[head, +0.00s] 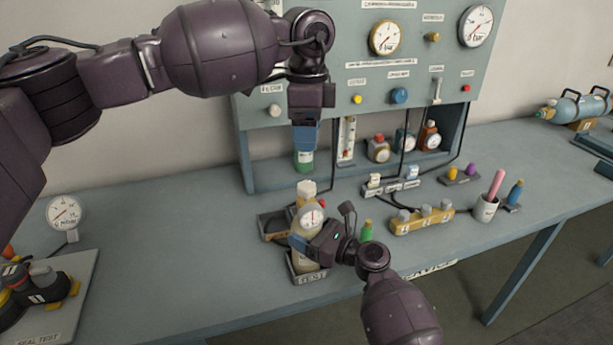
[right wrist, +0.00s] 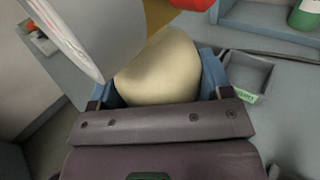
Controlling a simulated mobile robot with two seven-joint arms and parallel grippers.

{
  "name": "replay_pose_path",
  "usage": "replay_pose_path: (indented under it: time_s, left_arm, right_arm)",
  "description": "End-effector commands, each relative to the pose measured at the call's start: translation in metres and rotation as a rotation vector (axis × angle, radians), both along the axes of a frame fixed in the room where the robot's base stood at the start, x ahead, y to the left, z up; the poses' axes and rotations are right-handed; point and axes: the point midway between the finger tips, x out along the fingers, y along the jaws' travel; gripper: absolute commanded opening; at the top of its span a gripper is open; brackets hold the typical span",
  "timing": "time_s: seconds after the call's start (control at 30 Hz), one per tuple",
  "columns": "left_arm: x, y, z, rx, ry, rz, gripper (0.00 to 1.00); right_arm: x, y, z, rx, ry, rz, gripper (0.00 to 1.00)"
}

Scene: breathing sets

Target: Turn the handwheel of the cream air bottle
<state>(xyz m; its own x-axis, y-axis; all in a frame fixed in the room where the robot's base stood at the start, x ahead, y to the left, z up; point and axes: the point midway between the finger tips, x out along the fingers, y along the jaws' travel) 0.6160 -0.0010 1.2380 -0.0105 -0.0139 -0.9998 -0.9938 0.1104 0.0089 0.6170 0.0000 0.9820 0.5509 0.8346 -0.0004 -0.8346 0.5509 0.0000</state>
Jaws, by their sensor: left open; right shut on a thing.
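The cream air bottle (head: 309,258) stands in a small dark holder (head: 309,280) on the bench, with a round white gauge (head: 312,216) near its top. A pale knob-like top (head: 306,188) rises above the gauge; I cannot tell for sure that it is the handwheel. My right gripper (head: 303,243) is shut on the bottle's body from the right. In the right wrist view the cream body (right wrist: 160,68) lies between the blue fingers, and the gauge's edge (right wrist: 88,38) and a red part (right wrist: 193,4) show above. My left gripper (head: 305,138) is open, pointing down above and behind the bottle.
A green bottle (head: 304,160) stands behind my left gripper by the grey gauge panel (head: 315,60). An empty tray (head: 272,228) lies beside the holder. A yellow block (head: 421,222) with several knobs and a pen cup (head: 486,209) stand right.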

Motion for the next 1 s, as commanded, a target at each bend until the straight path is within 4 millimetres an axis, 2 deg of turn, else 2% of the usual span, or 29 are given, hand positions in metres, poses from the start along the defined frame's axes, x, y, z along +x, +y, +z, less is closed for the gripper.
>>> replay_pose_path:
  time_s: [1.0]
  left_arm:
    - [0.0006, 0.0001, 0.0015, -0.011, -0.023, -1.482, 0.69]
  right_arm:
    - [0.0000, -0.0001, -0.0002, 0.000, 0.000, 0.000, 0.16]
